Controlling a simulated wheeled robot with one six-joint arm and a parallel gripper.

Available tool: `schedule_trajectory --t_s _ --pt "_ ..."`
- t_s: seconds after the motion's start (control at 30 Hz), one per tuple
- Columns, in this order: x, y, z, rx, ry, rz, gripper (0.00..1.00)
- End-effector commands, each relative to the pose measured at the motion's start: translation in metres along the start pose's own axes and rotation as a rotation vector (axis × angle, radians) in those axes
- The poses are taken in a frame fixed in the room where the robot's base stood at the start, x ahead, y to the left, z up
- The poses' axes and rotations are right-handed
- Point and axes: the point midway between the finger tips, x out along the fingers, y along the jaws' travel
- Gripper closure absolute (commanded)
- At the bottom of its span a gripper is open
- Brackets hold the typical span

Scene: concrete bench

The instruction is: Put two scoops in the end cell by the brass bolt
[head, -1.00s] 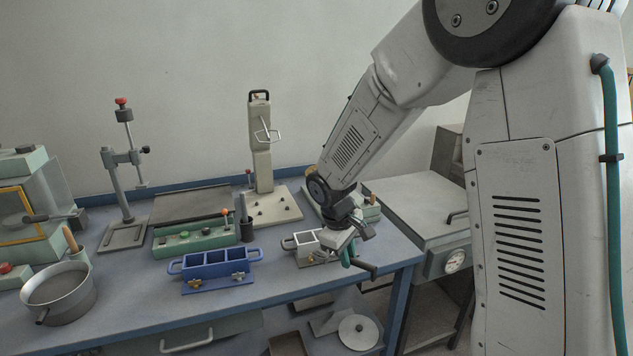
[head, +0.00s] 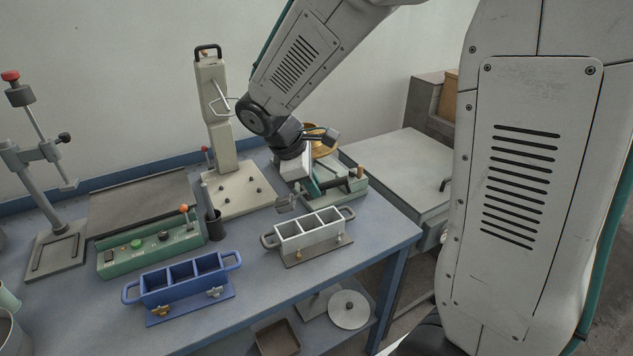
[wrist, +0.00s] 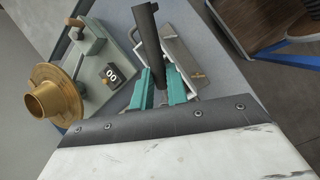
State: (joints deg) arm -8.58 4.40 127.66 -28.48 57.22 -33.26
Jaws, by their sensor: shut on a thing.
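My gripper (head: 312,186) is shut on the dark handle (wrist: 149,45) of a scoop, seen between teal fingers in the wrist view. The scoop's metal bowl (head: 287,203) hangs above the back left of the pale three-cell mould (head: 310,238); I cannot tell whether it holds anything. The mould's cells look empty and dark.
A green balance (head: 345,190) with a brass pan (head: 322,140) stands behind my gripper; its display (wrist: 113,77) shows in the wrist view. A white press (head: 215,110) and green control box (head: 150,246) stand left. The bench's right edge is close to the pale mould.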

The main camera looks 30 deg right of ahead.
Motion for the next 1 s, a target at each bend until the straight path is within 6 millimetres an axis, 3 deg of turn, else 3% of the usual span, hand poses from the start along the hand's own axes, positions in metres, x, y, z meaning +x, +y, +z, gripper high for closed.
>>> schedule_trajectory --t_s 0.5,1.0 --pt "-0.019 0.003 -0.045 -0.119 -0.587 0.002 1.00" --pt "-0.023 0.004 -0.051 -0.137 -0.688 0.001 1.00"
